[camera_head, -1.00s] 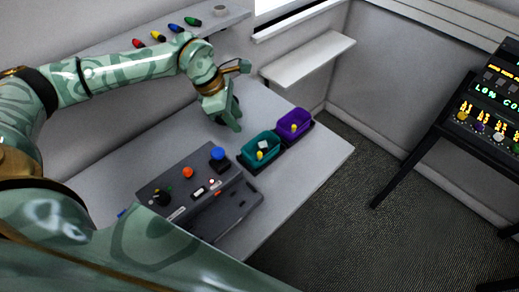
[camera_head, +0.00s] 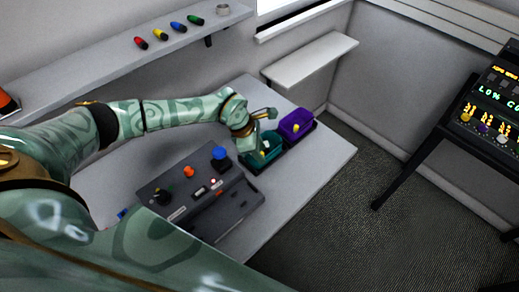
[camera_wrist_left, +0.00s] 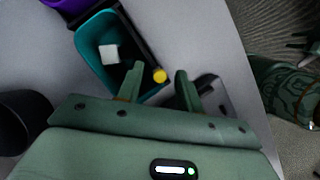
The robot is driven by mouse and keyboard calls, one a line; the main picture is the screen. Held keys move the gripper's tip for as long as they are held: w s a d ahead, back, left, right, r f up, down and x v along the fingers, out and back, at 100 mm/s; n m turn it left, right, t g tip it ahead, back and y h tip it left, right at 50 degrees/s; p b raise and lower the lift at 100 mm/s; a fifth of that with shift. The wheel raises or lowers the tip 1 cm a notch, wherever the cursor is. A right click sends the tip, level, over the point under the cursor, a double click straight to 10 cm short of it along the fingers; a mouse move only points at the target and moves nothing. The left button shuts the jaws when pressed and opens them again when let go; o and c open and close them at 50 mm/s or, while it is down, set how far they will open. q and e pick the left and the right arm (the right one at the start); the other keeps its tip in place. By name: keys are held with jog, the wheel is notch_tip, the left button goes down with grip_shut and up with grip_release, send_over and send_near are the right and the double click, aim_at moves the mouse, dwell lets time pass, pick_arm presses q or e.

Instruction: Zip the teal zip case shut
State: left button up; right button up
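The teal zip case (camera_head: 262,155) lies open on the table, with a white block (camera_wrist_left: 109,54) inside. A round yellow piece (camera_wrist_left: 160,76) sits at its near edge; it looks like the zip pull. My left gripper (camera_head: 262,146) is over the case and hides part of it in the head view. In the left wrist view, the left gripper's fingers (camera_wrist_left: 158,82) are apart, with the yellow piece between them; nothing is clamped. I cannot tell whether a finger touches it. My right gripper is not recognisable in either view.
A purple case (camera_head: 296,124) stands just beyond the teal one. A dark control box (camera_head: 225,205) with knobs lies nearer. The table edge and open floor are to the right. A shelf (camera_head: 120,60) with several coloured pieces runs along the wall.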

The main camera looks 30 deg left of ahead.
aim_at(279, 143)
pick_arm(q)
grip_shut()
jog(key=w+d+b, duration=0.1)
jog(key=w+b, duration=0.3)
jog(key=w, duration=0.1)
jog(key=w+d+b, duration=0.1)
jog(key=w+b, duration=0.1)
jog(key=w, duration=0.1)
jog(key=shift+d+f, duration=0.35)
jog(key=shift+w+d+r, duration=0.1)
jog(key=shift+w+r, duration=0.05)
jog(key=shift+w, duration=0.05)
jog(key=shift+r, duration=0.2)
grip_release()
jog(key=shift+r, duration=0.1)
